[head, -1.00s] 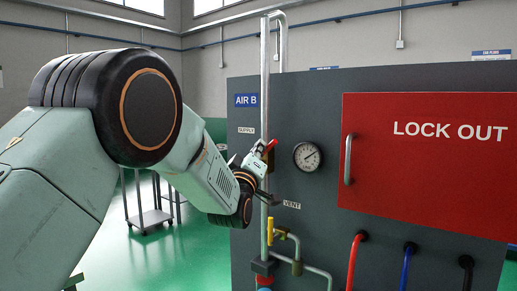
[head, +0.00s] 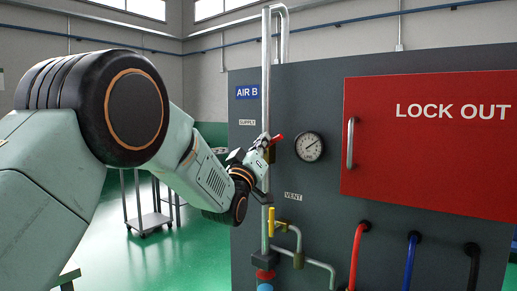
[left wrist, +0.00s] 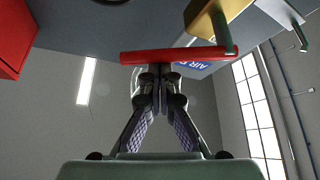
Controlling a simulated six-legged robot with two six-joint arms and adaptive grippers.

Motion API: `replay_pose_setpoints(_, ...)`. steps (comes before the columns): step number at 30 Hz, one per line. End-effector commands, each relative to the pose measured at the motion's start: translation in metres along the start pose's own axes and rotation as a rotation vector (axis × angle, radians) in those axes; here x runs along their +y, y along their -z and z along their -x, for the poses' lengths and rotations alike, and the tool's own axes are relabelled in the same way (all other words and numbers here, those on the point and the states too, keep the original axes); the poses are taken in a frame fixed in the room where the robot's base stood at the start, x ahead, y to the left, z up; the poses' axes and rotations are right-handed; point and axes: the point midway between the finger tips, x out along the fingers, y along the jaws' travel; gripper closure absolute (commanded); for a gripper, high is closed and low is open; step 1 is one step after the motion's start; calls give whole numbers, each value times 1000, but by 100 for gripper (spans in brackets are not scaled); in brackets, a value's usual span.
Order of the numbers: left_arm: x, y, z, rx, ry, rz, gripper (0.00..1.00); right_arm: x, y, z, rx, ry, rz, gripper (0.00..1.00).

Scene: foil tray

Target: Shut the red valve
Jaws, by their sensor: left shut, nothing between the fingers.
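The red valve handle (head: 278,138) sticks out to the right of the vertical pipe, tilted slightly up, beside the SUPPLY label (head: 248,122). In the left wrist view the handle (left wrist: 165,56) is a red bar lying across the picture, with the brass valve body (left wrist: 226,14) at its right end. My left gripper (head: 264,141) is at the valve and partly covers it. Its fingers are shut and empty; in the left wrist view the closed fingertips (left wrist: 160,70) are at the bar's near side, seemingly touching it. My right gripper is not in view.
A yellow handle (head: 271,221) is lower on the pipe, near the VENT label (head: 293,196). A pressure gauge (head: 309,147) sits right of the valve. The red LOCK OUT door (head: 430,150) and several hoses are farther right. A cart (head: 150,222) stands behind my arm.

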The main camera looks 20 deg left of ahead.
Motion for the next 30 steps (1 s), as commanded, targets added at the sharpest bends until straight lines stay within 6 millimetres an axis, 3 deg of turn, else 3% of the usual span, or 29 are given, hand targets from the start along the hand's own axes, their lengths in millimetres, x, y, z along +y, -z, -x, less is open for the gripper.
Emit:
replay_pose_setpoints(1, -3, -8, 4, 0, -19, -32, 100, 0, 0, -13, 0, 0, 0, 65)
replay_pose_setpoints(3, -3, -11, 6, 0, -47, -81, 100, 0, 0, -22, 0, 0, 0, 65)
replay_pose_setpoints(12, -3, -22, 13, -1, -157, -268, 100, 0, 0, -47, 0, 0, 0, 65)
replay_pose_setpoints(30, -4, -29, 17, -3, -175, -296, 100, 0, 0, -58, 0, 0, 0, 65)
